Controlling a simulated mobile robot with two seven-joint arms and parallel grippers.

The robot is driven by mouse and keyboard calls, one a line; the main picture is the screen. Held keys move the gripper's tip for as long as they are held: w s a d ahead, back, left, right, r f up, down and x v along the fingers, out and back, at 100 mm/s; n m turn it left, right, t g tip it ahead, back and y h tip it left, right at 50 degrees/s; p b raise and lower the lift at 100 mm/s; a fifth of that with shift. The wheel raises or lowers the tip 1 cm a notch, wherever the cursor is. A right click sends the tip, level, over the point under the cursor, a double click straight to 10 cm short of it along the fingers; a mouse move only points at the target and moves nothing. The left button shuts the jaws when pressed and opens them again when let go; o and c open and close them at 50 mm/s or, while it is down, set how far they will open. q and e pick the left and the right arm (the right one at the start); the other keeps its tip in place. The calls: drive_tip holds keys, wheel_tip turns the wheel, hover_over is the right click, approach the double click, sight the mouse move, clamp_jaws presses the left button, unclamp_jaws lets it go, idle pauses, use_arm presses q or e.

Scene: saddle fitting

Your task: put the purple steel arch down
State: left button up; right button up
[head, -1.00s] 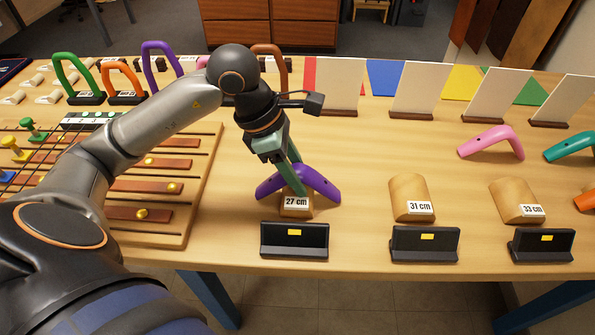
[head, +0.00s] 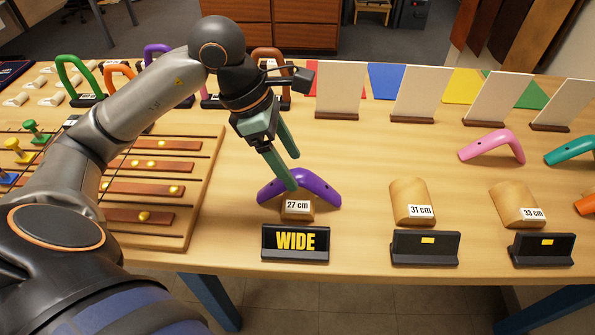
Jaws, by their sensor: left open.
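The purple steel arch (head: 318,187) rests over the wooden saddle block labelled 27 cm (head: 297,208), its two legs spread to either side. My left gripper (head: 294,172) is open, its green fingers apart, just above and behind the arch's crown. One fingertip overlaps the arch in the picture; I cannot tell whether it touches. The black display (head: 296,243) in front of this block reads WIDE in yellow. My right gripper is not in view.
Blocks labelled 31 cm (head: 409,198) and 33 cm (head: 514,203) stand to the right, bare, with black displays in front. A pink arch (head: 492,143) and a teal arch (head: 573,150) lie beyond. White panels (head: 341,89) stand behind. A slatted wooden board (head: 160,185) lies left.

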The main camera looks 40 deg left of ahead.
use_arm(q)
drive_tip(key=v, duration=0.7)
drive_tip(key=shift+r+p, duration=0.3)
drive_tip(key=shift+p, duration=0.05)
drive_tip(key=shift+s, duration=0.1)
idle(0.5)
